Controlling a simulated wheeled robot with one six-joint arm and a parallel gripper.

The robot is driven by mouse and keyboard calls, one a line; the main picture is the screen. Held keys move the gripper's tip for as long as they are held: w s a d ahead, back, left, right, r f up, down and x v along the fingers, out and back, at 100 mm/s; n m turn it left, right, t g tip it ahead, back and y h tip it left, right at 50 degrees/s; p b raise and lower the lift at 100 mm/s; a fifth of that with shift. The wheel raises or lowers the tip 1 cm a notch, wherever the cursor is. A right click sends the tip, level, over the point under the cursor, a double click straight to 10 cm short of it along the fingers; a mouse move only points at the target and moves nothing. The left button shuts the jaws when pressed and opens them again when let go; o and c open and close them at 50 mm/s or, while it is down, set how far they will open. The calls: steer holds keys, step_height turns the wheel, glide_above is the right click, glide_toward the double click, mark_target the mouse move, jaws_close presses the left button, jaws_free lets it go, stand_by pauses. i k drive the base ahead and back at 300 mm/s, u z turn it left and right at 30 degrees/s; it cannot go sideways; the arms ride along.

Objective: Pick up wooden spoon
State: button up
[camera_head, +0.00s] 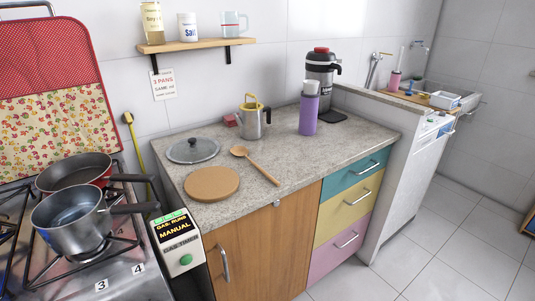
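The wooden spoon (257,167) lies flat on the speckled stone counter (310,160), near the middle. Its rounded bowl points to the back left and its handle runs toward the front right, ending close to the counter's front edge. Nothing covers the spoon. My gripper is not in view.
A round wooden board (211,184) and a glass lid (193,150) lie left of the spoon. A metal pot (252,123), purple bottle (308,110) and coffee maker (321,75) stand behind. The stove with two pans (75,217) is at left. Counter right of the spoon is clear.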

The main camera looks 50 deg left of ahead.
mark_target(240, 152)
steer(key=u, duration=0.35)
steer(key=i, duration=0.85)
steer(key=u, duration=1.4)
steer(key=i, duration=0.65)
steer(key=u, duration=0.55)
